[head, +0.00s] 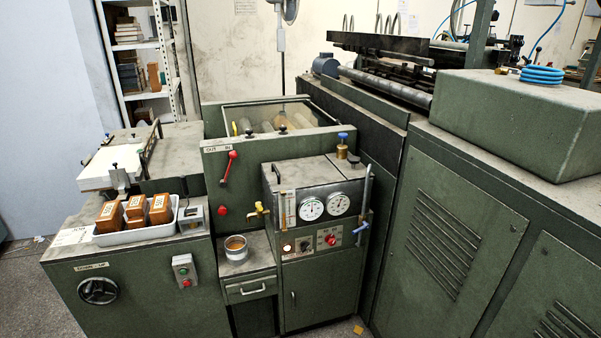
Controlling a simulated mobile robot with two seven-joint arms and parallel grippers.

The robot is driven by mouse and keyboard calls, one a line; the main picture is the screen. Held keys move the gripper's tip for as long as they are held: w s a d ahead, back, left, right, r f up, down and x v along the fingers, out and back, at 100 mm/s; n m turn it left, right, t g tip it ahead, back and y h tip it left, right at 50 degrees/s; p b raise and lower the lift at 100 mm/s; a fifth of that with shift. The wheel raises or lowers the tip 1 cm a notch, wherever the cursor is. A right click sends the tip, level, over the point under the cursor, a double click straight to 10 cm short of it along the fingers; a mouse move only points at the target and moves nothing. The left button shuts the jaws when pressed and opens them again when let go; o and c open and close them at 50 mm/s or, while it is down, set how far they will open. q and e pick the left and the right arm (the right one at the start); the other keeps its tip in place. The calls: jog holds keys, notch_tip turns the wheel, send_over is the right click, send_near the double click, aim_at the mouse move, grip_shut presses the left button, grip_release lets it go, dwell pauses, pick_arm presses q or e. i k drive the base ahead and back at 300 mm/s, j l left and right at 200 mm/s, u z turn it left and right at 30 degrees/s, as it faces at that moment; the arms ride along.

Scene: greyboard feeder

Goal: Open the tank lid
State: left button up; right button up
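The green tank cabinet (322,250) stands in the middle, with two round gauges on its front. Its flat grey top panel (305,172) looks like the lid and lies level and shut, with a seam toward its right side. A small dark fitting (276,173) sits at the panel's left edge. A brass valve with a blue knob (342,140) stands at the back right of the top. Neither of my grippers is in view.
A brass tap (259,212) sticks out left of the cabinet, above a tin of brown liquid (236,247). A red-knobbed lever (230,167) and a framed roller cover (280,118) are behind. A white tray (165,230) of orange-brown blocks is left. A long green machine (455,225) bounds the right.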

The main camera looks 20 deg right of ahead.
aim_at(306, 172)
jog(key=i, duration=1.4)
jog(key=z, duration=1.65)
